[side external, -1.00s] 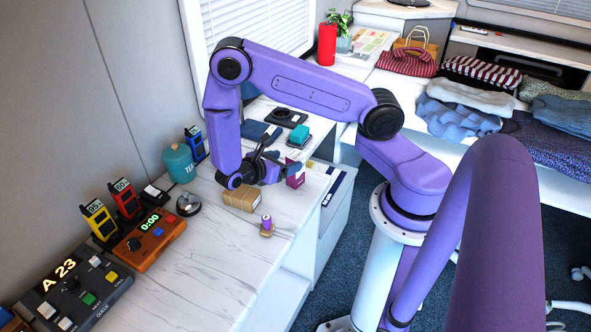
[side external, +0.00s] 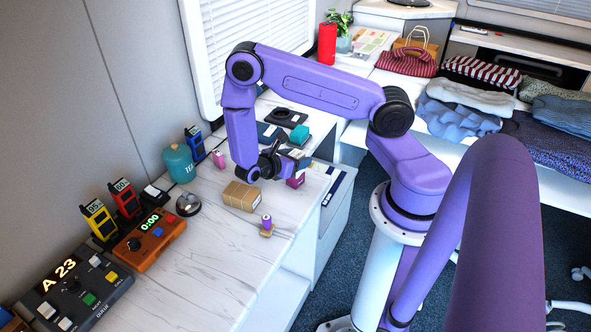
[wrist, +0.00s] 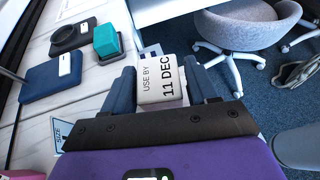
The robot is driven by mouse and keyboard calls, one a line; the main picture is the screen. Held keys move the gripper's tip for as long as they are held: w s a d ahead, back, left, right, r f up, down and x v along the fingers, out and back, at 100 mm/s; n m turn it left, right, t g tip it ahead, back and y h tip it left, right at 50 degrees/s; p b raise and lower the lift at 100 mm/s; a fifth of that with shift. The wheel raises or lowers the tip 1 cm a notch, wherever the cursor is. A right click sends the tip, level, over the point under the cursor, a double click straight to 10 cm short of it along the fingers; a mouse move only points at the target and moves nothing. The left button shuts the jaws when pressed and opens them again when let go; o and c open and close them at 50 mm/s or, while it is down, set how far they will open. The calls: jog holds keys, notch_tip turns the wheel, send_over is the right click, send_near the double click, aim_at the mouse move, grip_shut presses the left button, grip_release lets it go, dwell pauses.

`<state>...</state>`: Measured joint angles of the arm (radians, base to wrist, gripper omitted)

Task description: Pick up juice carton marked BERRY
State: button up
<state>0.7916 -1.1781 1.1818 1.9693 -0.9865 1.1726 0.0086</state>
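A magenta carton (side external: 296,181) stands on the white counter near its right edge in the side view, partly hidden by my gripper. In the wrist view, a white face of a carton (wrist: 161,80) marked "USE BY 11 DEC" shows between my fingers. No BERRY mark can be read. My gripper (side external: 287,158) is at the magenta carton, and its two dark fingers (wrist: 160,85) are apart on either side of the white face. Whether they touch it is unclear. A small pink carton (side external: 218,159) stands farther left, by the teal canister.
A cardboard box (side external: 241,196) and a small purple item (side external: 266,225) on a brown base stand in front of my gripper. A teal block (side external: 299,134) lies behind it. The teal canister (side external: 179,163) and radios stand along the wall.

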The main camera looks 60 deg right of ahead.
jog(key=c, duration=0.8)
jog(key=shift+r, duration=0.15)
jog(key=shift+r, duration=0.45)
notch_tip(320, 180, up, 2)
jog(key=shift+r, duration=0.1)
jog(key=s+a+r, duration=0.2)
jog(key=s+r, duration=0.1)
jog(key=s, duration=0.1)
jog(key=s+a+r, duration=0.2)
jog(key=s+r, duration=0.1)
jog(key=s, duration=0.1)
jog(key=s+a+r, duration=0.2)
jog(key=s+r, duration=0.1)
jog(key=s, duration=0.1)
jog(key=shift+s+r, duration=0.3)
jog(key=shift+s, duration=0.05)
